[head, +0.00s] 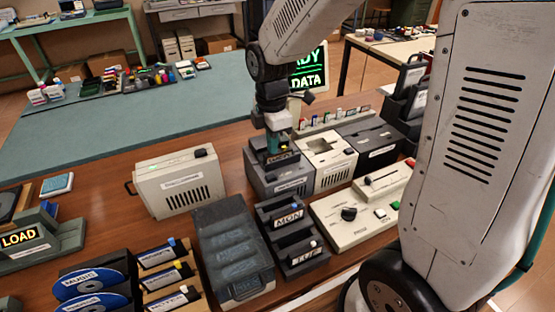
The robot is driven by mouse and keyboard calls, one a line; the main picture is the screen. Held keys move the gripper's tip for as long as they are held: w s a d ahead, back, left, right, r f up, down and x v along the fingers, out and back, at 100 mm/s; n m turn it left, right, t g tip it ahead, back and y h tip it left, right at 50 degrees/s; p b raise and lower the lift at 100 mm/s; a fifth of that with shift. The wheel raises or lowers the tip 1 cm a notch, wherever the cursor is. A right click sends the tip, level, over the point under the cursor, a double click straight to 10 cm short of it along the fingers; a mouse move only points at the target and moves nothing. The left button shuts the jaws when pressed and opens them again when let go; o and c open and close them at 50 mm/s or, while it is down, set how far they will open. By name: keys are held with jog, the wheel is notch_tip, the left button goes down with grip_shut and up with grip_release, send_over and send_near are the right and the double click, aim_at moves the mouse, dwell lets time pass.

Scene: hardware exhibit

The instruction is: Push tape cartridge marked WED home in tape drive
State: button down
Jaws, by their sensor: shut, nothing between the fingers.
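The tape drive (268,187) is a dark grey box in the middle of the table, left of a cream unit. A cartridge with a pale label (283,157) shows at its top slot; the label seems to read WED, but it is small and partly covered. My gripper (276,146) points down just above and behind this cartridge, shut with nothing in it. I cannot tell whether its fingertips touch the cartridge, or how deep the cartridge sits. Cartridges marked MON (289,218) and TUE (306,254) stand in a dark rack in front of the drive.
A cream unit (330,165) and another dark unit (374,145) stand close on the drive's right. A cream control panel (350,222) lies in front of them. A grey lidded case (230,250) and a cream carry case (178,182) stand left. Bare wood shows between the carry case and drive.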

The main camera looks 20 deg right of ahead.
jog(key=shift+f, duration=1.1)
dwell(0.5)
jog(key=shift+r, duration=3.55)
